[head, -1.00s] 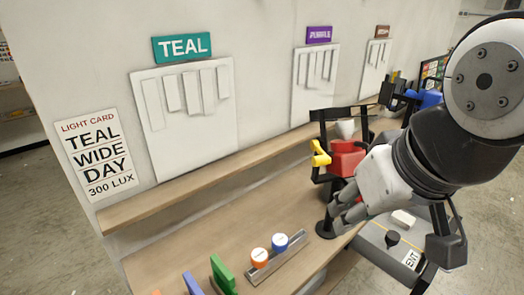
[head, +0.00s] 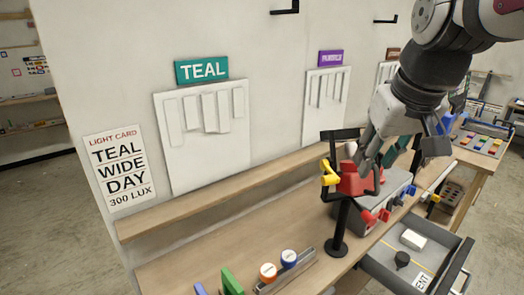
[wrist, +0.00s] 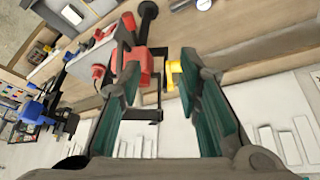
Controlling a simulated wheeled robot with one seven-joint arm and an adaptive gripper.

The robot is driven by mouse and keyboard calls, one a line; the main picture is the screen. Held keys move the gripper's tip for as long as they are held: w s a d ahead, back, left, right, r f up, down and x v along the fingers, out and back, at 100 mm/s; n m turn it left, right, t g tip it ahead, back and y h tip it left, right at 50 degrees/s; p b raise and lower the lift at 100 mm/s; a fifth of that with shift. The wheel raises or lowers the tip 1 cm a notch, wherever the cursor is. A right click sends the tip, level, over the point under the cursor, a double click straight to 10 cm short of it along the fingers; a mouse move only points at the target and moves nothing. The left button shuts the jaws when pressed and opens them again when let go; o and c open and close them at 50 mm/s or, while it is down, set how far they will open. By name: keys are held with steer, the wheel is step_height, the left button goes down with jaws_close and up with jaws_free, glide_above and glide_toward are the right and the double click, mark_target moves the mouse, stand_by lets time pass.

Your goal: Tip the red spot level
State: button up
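The red spot lamp (head: 350,182) stands on a black post with a round base (head: 336,248) on the wooden bench. It has a yellow knob (head: 329,176) on its left and a black frame around it. Whether its head is level or tilted is hard to tell. My gripper (head: 385,158) is just above and right of the lamp, covering part of it. In the wrist view, my gripper (wrist: 155,76) is open. The lamp's red body (wrist: 134,62) shows beyond the left finger, and the yellow knob (wrist: 172,72) near the right fingertip. I cannot tell whether they touch.
An open drawer (head: 385,268) juts out front right. Orange and blue capped pots sit in a rack (head: 285,272). White reliefs (head: 205,135) hang under coloured signs. A light card (head: 120,168) is at left.

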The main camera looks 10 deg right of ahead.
glide_toward(378, 173)
step_height(378, 173, up, 3)
steer(key=shift+g, duration=0.3)
steer(key=x, duration=0.4)
steer(key=p+x, duration=0.1)
steer(key=x, duration=0.9)
steer(key=shift+s+a+f+p, duration=0.1)
steer(key=shift+s+a+p, duration=0.05)
steer(key=shift+s+p, duration=0.15)
jaws_close()
